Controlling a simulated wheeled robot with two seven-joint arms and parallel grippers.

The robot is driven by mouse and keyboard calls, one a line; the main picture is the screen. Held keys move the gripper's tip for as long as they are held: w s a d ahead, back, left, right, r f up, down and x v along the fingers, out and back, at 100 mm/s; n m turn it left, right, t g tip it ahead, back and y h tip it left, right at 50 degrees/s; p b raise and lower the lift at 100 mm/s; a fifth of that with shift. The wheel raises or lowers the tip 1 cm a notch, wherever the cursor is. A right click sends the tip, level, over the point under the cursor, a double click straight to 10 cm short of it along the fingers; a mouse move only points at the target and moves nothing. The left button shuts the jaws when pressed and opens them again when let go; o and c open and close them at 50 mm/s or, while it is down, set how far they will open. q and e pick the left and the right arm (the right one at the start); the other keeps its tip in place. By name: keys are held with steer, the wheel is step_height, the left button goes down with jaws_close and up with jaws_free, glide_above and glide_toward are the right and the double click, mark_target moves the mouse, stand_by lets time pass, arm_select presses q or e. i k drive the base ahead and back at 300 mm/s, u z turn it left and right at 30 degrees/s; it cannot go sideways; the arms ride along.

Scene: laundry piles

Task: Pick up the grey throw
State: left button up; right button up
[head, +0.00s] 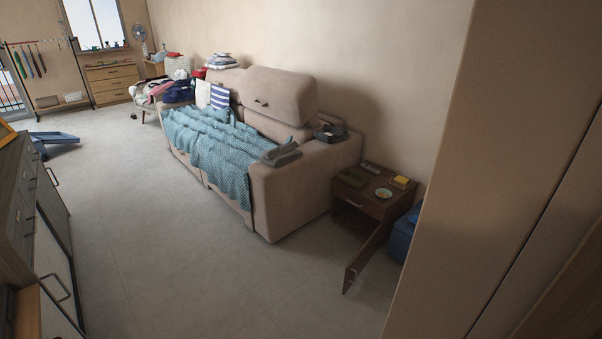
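A folded dark grey cloth (281,154), which looks like the grey throw, lies on the near armrest of the beige sofa (285,205). It is small in the view, and I cannot tell if it is one piece or two stacked. A blue-green patterned blanket (215,150) is spread over the seat and hangs down the front, with its near edge beside the armrest. Neither of my grippers is in view.
A small dark brown table (345,196) with its door (366,260) swung open stands right of the sofa. Grey cabinets (40,220) line the left edge. A blue object (55,138) lies on the far floor. The middle floor (150,240) is clear.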

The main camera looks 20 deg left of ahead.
mark_target(277, 156)
steer(key=u, duration=1.6)
steer(key=i, duration=3.65)
steer(key=z, duration=3.85)
steer(key=k, duration=0.3)
steer(key=u, duration=0.2)
